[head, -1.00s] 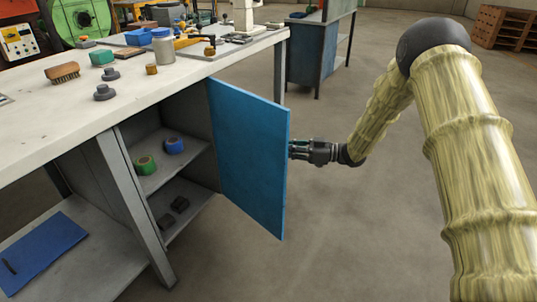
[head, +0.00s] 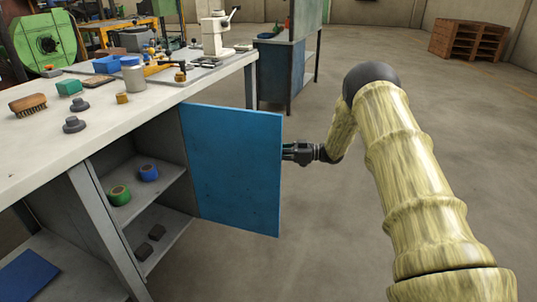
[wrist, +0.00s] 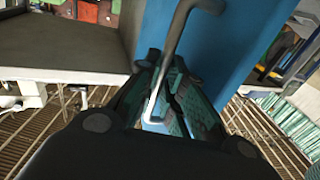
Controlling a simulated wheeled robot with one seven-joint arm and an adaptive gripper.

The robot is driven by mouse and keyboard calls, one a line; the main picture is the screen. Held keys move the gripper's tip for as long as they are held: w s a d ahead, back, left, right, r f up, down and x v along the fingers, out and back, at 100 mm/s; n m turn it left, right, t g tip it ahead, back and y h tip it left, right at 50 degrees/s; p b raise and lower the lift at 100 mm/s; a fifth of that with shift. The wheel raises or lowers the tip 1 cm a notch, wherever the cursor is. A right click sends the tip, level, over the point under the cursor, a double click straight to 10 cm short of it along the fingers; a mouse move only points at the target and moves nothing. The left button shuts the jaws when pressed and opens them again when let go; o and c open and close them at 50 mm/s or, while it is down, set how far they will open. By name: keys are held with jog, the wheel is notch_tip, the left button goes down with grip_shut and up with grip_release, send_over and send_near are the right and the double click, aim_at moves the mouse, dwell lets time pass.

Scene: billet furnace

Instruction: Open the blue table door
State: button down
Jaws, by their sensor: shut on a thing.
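The blue table door (head: 235,165) stands swung open from the cabinet under the workbench (head: 130,122), with its inner face toward the head camera. My gripper (head: 288,152) is at the door's free right edge, partly hidden behind it. In the wrist view, a bent metal handle (wrist: 180,35) on the blue door (wrist: 235,45) runs down between the fingers of my gripper (wrist: 165,85), which is shut on it.
Shelves in the open cabinet hold a green roll (head: 119,195), a blue roll (head: 149,173) and dark blocks. Another blue bench (head: 275,75) stands behind.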

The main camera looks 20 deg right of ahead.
jog(key=shift+a+r, duration=0.1)
jog(key=shift+a, duration=0.1)
jog(key=c, duration=1.5)
grip_release()
jog(key=shift+w+a, duration=0.1)
jog(key=shift+a, duration=0.05)
jog(key=shift+c, duration=0.2)
jog(key=shift+d, duration=0.3)
jog(key=shift+d, duration=0.1)
jog(key=v, duration=1.2)
